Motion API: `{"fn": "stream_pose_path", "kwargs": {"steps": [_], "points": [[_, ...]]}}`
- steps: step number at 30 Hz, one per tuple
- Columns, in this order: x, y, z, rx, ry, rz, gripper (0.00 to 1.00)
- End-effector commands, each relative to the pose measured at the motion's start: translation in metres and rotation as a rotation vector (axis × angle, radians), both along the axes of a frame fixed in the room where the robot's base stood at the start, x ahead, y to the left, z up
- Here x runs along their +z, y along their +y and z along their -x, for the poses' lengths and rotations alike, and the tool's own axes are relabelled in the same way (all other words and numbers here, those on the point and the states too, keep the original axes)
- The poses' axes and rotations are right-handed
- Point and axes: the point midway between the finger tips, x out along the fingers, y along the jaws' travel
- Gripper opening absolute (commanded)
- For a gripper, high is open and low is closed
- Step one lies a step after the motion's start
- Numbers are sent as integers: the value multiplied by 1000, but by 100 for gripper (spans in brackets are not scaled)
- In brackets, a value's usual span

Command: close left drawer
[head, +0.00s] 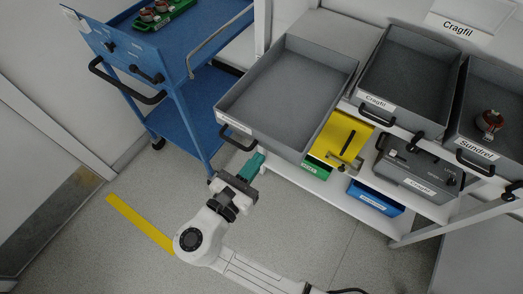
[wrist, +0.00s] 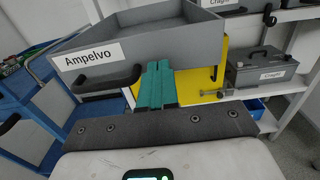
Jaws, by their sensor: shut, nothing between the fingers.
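The left drawer (head: 290,88) is a grey, empty, open-topped box, pulled out well ahead of the two drawers to its right. In the wrist view its front (wrist: 185,45) bears the label "Ampelvo" (wrist: 93,56) and a black handle (wrist: 108,82). The handle also shows in the head view (head: 236,138). My gripper (head: 257,158) has teal fingers, shut and empty, pointing at the lower drawer front just right of the handle. In the wrist view the fingertips (wrist: 158,66) overlap the drawer front's lower edge; I cannot tell whether they touch.
The middle drawer (head: 410,75) and right drawer (head: 492,115), holding a copper-coloured part (head: 489,121), sit at right. Below are a yellow plate (head: 340,140), a grey case (head: 418,168) and a blue box (head: 375,198). A blue cart (head: 190,110) stands left. Foreground floor is open.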

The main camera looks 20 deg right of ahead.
Motion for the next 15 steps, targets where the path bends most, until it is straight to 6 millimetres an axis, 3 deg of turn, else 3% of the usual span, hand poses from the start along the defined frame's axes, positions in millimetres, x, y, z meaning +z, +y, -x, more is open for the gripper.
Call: {"fn": "stream_pose_path", "kwargs": {"steps": [6, 15], "points": [[1, -19, -14, -1, 1, 1, 0], [0, -23, -17, 0, 1, -1, 0]]}}
